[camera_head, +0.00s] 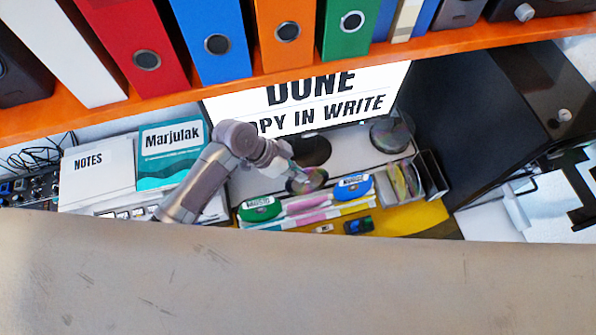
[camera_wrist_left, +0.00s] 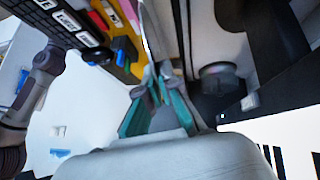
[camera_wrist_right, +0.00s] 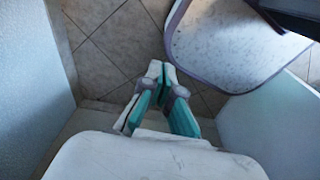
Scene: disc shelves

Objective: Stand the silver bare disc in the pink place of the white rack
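The silver bare disc (camera_head: 308,181) shows tilted, with rainbow glints, at the tips of my left gripper (camera_head: 289,170). In the left wrist view the fingers (camera_wrist_left: 159,72) are closed on the disc, seen nearly edge-on (camera_wrist_left: 148,28). The white rack (camera_head: 285,217) stands below it in the head view. Its pink place (camera_head: 306,204) lies between a green labelled disc (camera_head: 260,208) and a blue labelled disc (camera_head: 353,187). The held disc is just above and behind the pink place; whether it touches the rack I cannot tell. My right gripper (camera_wrist_right: 161,72) is shut and empty above a tiled floor.
A disc spindle (camera_head: 391,133) stands behind right. A lit sign (camera_head: 320,100) stands behind, under an orange shelf (camera_head: 300,58) of binders. A teal book (camera_head: 170,152) lies left. A grey edge fills the front.

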